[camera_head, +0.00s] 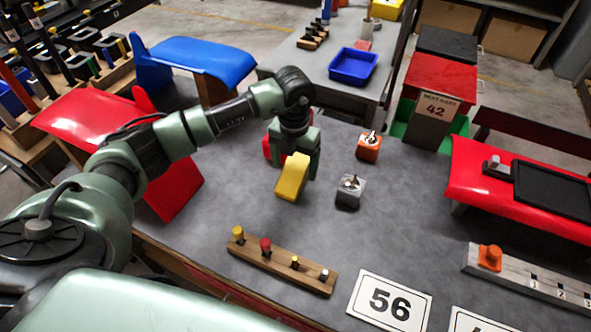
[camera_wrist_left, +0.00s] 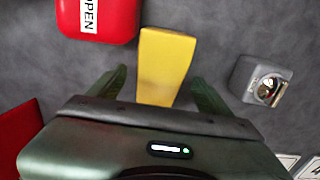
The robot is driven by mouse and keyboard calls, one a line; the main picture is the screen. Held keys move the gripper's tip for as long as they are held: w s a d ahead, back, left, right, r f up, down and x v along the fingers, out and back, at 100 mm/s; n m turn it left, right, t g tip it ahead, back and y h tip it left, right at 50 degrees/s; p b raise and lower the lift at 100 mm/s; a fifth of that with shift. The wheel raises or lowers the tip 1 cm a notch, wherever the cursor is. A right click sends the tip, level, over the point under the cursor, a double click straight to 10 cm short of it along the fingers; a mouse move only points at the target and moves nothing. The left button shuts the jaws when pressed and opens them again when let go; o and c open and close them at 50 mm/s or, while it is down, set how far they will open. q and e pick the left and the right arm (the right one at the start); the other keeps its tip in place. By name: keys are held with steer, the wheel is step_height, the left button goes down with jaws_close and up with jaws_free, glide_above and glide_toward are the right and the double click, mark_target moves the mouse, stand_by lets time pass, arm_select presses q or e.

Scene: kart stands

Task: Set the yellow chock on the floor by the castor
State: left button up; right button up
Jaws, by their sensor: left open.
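The yellow chock (camera_head: 293,177) is a wedge-like block at my left gripper (camera_head: 304,165), over the grey worktop. In the left wrist view the chock (camera_wrist_left: 166,62) lies between the two open fingers of the left gripper (camera_wrist_left: 160,90), with a gap on each side. The fingers are not closed on it. The gripper points down, and the head view does not clearly show whether the chock rests on the worktop. I cannot make out a castor, or the floor beside one, for certain. My right gripper is not in view.
A grey block (camera_head: 350,191) and an orange block (camera_head: 369,146), both with metal tops, stand right of the chock. A red object (camera_wrist_left: 97,14) marked "PEN" is close by. A wooden peg rack (camera_head: 283,261) lies in front. Worktop is bare at centre right.

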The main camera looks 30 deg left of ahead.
mark_target(294, 170)
arm_select(q)
steer(key=shift+f, duration=1.6)
steer(key=c, duration=1.6)
steer(key=shift+r, duration=0.1)
jaws_close()
steer(key=shift+r, duration=0.1)
